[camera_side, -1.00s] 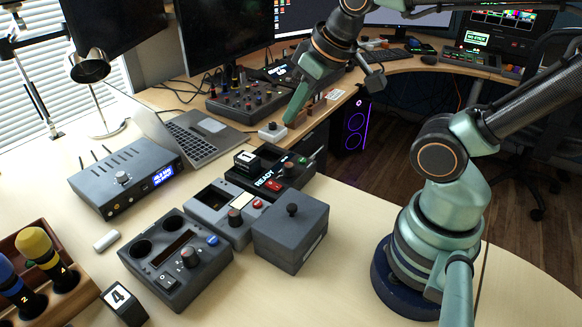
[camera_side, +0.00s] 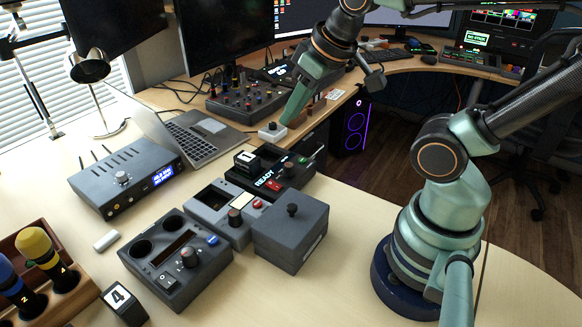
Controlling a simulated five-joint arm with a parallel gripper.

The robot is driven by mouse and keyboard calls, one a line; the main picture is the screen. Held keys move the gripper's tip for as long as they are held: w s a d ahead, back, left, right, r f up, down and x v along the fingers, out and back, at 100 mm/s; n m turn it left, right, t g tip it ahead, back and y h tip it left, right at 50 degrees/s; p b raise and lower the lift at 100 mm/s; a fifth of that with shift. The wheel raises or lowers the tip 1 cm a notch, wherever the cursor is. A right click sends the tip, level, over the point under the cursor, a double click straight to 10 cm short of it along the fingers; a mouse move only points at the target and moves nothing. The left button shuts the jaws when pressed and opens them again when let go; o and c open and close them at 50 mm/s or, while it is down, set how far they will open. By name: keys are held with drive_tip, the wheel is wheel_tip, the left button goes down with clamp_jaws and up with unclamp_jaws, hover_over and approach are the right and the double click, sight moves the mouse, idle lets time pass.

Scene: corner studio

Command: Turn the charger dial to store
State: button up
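A dark grey box (camera_side: 217,277) at the lower left has two round wells, a slot, a blue button and a rocker switch; it looks like the charger. Its round black dial (camera_side: 189,258) sits at the front. The markings around it are too small to read, and I cannot tell where it points. My gripper (camera_side: 287,120) is at the upper middle, pointing down beside a small white-topped button box, well behind and right of the dial. Its fingers overlap in this view, so the gap between them is hidden. I see nothing held.
A grey box with a black knob (camera_side: 291,239) and a panel with a dial (camera_side: 236,217) stand right of the charger. A READY unit (camera_side: 268,180), a laptop (camera_side: 205,140) and a blue-display box (camera_side: 125,178) stand behind. A rack with yellow- and blue-capped cylinders (camera_side: 75,296) is left.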

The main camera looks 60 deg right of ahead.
drive_tip(key=o, duration=0.5)
drive_tip(key=shift+w+d, duration=0.15)
drive_tip(key=n+g, duration=0.2)
drive_tip(key=g, duration=0.4)
hover_over(289, 165)
wheel_tip(289, 165, down, 7)
wheel_tip(289, 165, down, 12)
drive_tip(key=shift+r, duration=0.1)
clamp_jaws()
